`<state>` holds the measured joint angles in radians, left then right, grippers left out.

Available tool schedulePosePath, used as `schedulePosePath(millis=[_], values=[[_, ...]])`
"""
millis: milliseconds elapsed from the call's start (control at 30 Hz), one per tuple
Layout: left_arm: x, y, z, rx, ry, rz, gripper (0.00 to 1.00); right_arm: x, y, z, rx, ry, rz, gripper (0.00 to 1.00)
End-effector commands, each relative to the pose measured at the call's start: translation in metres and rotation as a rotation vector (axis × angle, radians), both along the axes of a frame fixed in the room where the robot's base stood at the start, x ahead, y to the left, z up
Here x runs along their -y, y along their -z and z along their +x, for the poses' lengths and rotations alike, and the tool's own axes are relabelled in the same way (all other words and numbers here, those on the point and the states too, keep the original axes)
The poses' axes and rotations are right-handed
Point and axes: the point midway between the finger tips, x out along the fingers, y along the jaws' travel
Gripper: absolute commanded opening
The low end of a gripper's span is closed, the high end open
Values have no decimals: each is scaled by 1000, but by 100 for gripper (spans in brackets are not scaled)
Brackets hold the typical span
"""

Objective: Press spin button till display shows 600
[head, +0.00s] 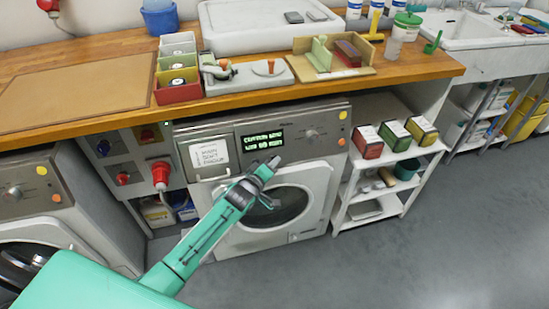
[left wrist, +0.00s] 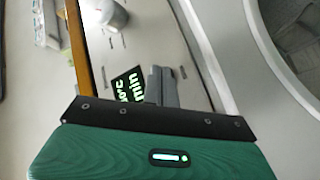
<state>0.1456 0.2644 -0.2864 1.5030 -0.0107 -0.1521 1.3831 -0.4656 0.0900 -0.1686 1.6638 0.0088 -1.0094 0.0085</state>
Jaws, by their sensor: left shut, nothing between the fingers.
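The washing machine (head: 225,240) stands under the wooden counter, its round door (head: 285,208) closed. Its black display (head: 262,140) shows two lines of green text, too small to read surely in the head view. In the left wrist view the display (left wrist: 125,84) is partly covered; "°C" and "min" show. I cannot make out which control is the spin button. My left gripper (head: 268,166) is shut and empty, in front of the machine, below the display. My right gripper is out of view.
A white shelf (head: 350,197) with several boxes stands right of the machine. A red plug (head: 160,175) sticks out on the left. The counter (head: 395,72) holds trays and tools. Grey floor (head: 460,230) is clear at the right.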

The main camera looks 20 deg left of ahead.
Motion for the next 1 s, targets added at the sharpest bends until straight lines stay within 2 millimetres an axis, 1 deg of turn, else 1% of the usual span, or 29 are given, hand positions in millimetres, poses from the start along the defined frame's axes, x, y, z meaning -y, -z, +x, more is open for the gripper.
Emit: schedulePosePath(millis=[1000], values=[[-4, 2, 6, 1, 0, 0, 0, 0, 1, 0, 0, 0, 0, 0]])
